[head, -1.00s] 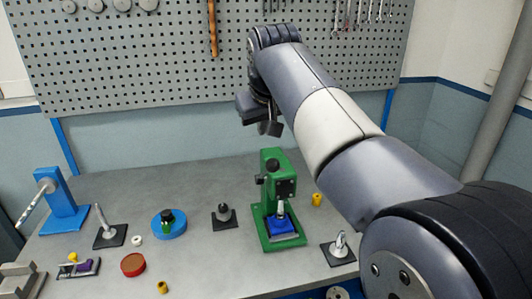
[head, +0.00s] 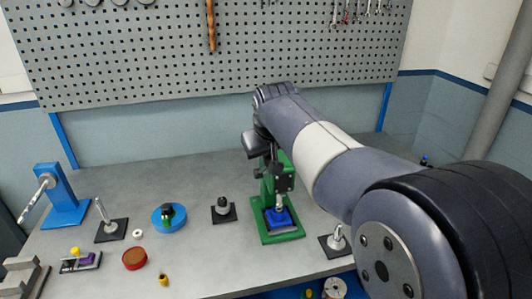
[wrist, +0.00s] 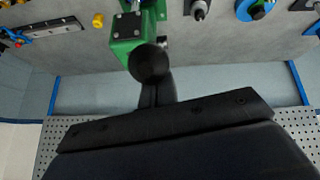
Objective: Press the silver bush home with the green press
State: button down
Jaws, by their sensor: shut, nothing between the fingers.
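The green press (head: 272,190) stands at the middle of the bench and also shows in the wrist view (wrist: 125,48). A blue block (head: 281,219) sits in its base. A small silver piece, probably the silver bush (head: 279,208), stands on the block under the ram. Its seating depth is too small to tell. My gripper (head: 276,158) is shut and empty at the top of the press. In the wrist view its fingers (wrist: 157,88) point at the press's round black knob (wrist: 150,62), close to or touching it; I cannot tell which.
Left of the press are a dark post stand (head: 222,209), a blue dish (head: 169,218) and a red-brown round tin (head: 134,259). A stand with a silver post (head: 336,243) is at right, near my arm. The pegboard (head: 180,60) rises behind.

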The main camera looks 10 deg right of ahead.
aim_at(266, 166)
jog(key=shift+f, duration=0.15)
jog(key=shift+s+f+b, duration=0.25)
jog(key=shift+f+b, duration=0.2)
jog(key=shift+b, duration=0.65)
jog(key=s+f+t+b, duration=0.4)
jog(key=f+b, duration=0.2)
jog(key=b, duration=0.9)
jog(key=shift+f+b, duration=0.2)
jog(key=shift+b, duration=0.2)
jog(key=shift+s+t, duration=0.1)
jog(key=shift+t, duration=0.5)
jog(key=r+p, duration=0.1)
jog(key=r, duration=0.1)
jog(key=w+r+p, duration=0.1)
jog(key=r, duration=0.1)
jog(key=r+p, duration=0.1)
jog(key=r, duration=0.1)
jog(key=shift+w+a+p, duration=0.35)
jog(key=shift+w+a, duration=0.05)
jog(key=w+r+v, duration=0.1)
jog(key=r+v, duration=0.1)
jog(key=v, duration=0.7)
jog(key=shift+s+a+r+b, duration=0.15)
jog(key=shift+s+a+b, duration=0.05)
jog(key=shift+s+b, duration=0.15)
jog(key=shift+r, duration=0.1)
